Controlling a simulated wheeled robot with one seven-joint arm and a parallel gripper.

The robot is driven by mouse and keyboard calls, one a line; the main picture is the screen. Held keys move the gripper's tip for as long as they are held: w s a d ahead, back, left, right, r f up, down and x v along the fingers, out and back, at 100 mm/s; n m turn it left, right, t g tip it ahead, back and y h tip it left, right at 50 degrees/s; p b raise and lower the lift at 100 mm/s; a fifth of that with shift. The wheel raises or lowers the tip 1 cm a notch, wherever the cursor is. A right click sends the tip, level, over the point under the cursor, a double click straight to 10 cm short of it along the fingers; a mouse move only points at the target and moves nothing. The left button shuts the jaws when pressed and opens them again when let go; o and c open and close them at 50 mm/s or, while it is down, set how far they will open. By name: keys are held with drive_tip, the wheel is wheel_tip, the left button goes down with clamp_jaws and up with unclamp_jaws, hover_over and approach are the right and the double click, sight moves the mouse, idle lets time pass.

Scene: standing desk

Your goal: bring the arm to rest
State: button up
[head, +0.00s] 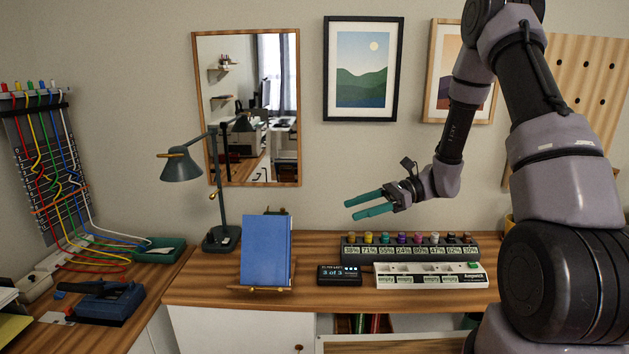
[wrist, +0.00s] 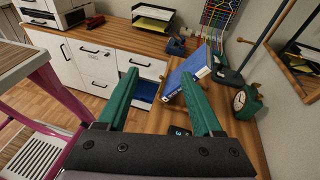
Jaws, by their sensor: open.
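My gripper (head: 367,203) has two teal fingers and is raised above the desk (head: 210,285), pointing left in the head view. The fingers are apart with nothing between them. It is up and to the right of a blue book (head: 266,249) that stands on a small wooden stand. In the wrist view my gripper (wrist: 165,95) is also open, and the blue book (wrist: 187,80) shows beyond and between the fingers. My arm reaches in from the right of the head view.
A battery rack (head: 410,247), a white charger strip (head: 428,276) and a small display (head: 339,275) sit below my gripper. A desk lamp (head: 182,166) stands left of the book. A green clock (wrist: 246,102) shows in the wrist view. The air around my gripper is clear.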

drive_tip(key=s+d+r+n+t+h, duration=0.3)
drive_tip(key=s+d+r+h, duration=0.1)
drive_tip(key=r, duration=0.4)
drive_tip(key=s+d+r+n+t+h, duration=0.3)
drive_tip(key=s+d+r+n+h, duration=0.1)
drive_tip(key=r, duration=0.4)
drive_tip(key=s+d+r+n+t+h, duration=0.4)
drive_tip(key=s+d+r+h, duration=0.1)
drive_tip(key=s+r, duration=0.3)
drive_tip(key=shift+d+r, duration=0.3)
drive_tip(key=shift+d, duration=0.05)
